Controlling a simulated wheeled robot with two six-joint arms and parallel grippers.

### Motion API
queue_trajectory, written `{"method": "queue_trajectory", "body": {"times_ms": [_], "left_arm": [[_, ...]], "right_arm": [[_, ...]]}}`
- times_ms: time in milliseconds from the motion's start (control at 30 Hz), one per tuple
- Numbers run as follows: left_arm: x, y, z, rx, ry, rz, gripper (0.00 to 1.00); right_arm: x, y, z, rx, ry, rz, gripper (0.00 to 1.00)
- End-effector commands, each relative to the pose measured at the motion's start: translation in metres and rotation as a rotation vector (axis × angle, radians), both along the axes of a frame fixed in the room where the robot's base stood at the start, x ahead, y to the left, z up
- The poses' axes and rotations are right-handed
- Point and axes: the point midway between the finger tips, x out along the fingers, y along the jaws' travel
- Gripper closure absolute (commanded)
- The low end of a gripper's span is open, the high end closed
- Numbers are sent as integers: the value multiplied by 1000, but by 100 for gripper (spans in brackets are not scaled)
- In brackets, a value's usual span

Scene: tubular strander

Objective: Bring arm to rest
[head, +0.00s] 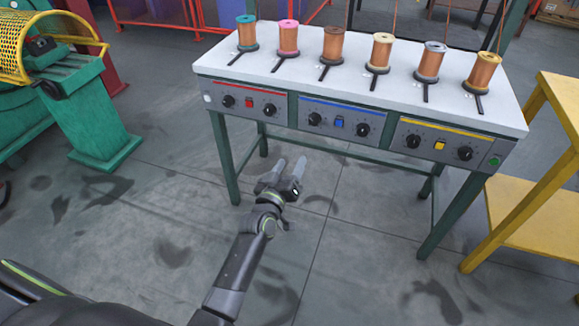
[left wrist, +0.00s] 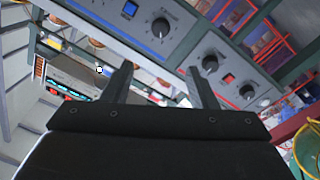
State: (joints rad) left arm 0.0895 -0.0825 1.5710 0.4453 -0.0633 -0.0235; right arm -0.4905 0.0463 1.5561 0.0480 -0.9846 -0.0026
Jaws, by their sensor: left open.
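My left gripper (head: 289,170) is open and empty in the head view. It is held in front of the white-topped table, lower than its control panels, with the floor behind it. Its two fingers point toward the table and stand apart. In the left wrist view the two fingers of the left gripper (left wrist: 160,88) rise from the dark gripper body with a clear gap between them. Nothing is between them. My right gripper is not in either view.
The table (head: 365,88) carries several copper-wound spools on stands. Its front has red, blue (head: 339,122) and yellow panels with knobs. A green machine (head: 95,120) with a yellow mesh guard stands left, a yellow shelf (head: 535,205) right. The floor in front is clear.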

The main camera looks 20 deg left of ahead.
Motion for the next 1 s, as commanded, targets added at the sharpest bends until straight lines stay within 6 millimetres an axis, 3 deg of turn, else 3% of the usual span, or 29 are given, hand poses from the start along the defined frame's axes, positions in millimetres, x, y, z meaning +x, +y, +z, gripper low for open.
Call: {"method": "queue_trajectory", "body": {"times_ms": [433, 567, 667, 767, 900, 1000], "left_arm": [[0, 0, 0, 1, 1, 0, 47], [-9, 2, -20, 21, 55, -10, 47], [-31, 8, -63, 69, 183, -32, 47], [-70, 17, -122, 133, 371, -64, 47], [-144, 35, -200, 217, 656, -110, 47], [-204, 49, -246, 268, 855, -138, 47]], "right_arm": [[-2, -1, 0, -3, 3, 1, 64], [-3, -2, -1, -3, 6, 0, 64], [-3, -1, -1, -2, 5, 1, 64], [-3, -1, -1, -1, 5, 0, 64], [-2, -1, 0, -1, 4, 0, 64], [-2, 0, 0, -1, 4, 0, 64]]}}
